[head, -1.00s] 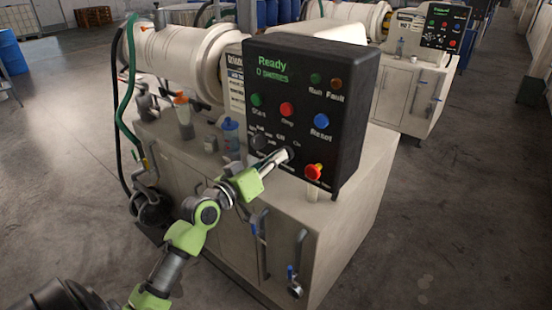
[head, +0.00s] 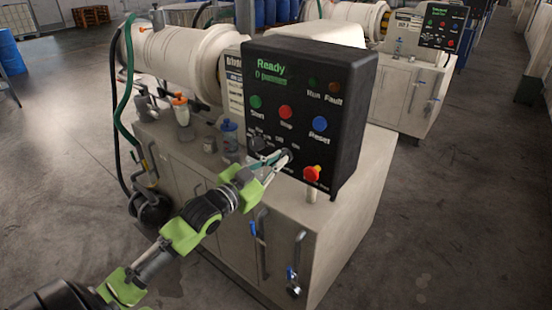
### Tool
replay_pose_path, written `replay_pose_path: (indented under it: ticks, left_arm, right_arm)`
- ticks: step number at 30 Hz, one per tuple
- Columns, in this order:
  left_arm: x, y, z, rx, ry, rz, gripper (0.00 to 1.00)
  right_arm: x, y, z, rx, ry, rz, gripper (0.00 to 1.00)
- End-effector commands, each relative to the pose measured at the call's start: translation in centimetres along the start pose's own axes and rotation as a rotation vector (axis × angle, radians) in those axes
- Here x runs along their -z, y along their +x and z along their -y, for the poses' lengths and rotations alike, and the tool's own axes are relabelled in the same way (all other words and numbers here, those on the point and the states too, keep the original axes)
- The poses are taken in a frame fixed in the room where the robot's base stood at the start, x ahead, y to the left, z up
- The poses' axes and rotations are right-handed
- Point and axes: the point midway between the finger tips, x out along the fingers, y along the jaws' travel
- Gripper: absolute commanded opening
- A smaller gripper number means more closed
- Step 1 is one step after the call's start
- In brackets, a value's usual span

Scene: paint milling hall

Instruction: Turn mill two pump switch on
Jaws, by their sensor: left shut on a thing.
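A black control panel (head: 345,125) stands on the near mill's pale cabinet (head: 335,240). Its display (head: 268,72) reads "Ready" in green. It bears a green Start button (head: 255,101), a red Stop button (head: 285,112), a blue Reset button (head: 320,123) and a red emergency button (head: 312,173). My left gripper (head: 284,158) is at the panel's lower row, shut on a small switch knob there, which its fingers mostly hide. The small labels above it are too blurred to read, so the knob's setting cannot be told. My right gripper is out of view.
A white cylinder (head: 175,50) lies behind the panel. Bottles (head: 229,137) and hoses (head: 128,120) crowd the cabinet's left side. Handles (head: 297,250) and valves stick out in front. A similar machine (head: 410,95) stands at the back right. The floor (head: 455,220) on the right is clear.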

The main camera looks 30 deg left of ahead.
Motion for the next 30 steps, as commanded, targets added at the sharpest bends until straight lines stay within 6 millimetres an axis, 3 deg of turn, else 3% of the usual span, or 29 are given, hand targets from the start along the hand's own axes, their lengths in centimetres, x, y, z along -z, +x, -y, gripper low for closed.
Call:
replay_pose_path:
  ticks: [10, 28, 29, 30]
  left_arm:
    - [0.13, 0.01, -0.09, 0.000, 0.163, -0.002, 0.00]
    - [0.09, 0.01, -0.12, 0.001, 0.199, -0.002, 0.00]
    - [0.09, 0.01, -0.12, 0.001, 0.199, -0.002, 0.16]
    - [0.09, 0.01, -0.12, 0.001, 0.199, -0.002, 0.25]
  right_arm:
    - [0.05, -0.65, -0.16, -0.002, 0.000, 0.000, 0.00]
    - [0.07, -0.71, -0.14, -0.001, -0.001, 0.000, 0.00]
    - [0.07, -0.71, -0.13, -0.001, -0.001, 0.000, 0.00]
    - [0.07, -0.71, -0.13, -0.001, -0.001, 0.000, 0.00]
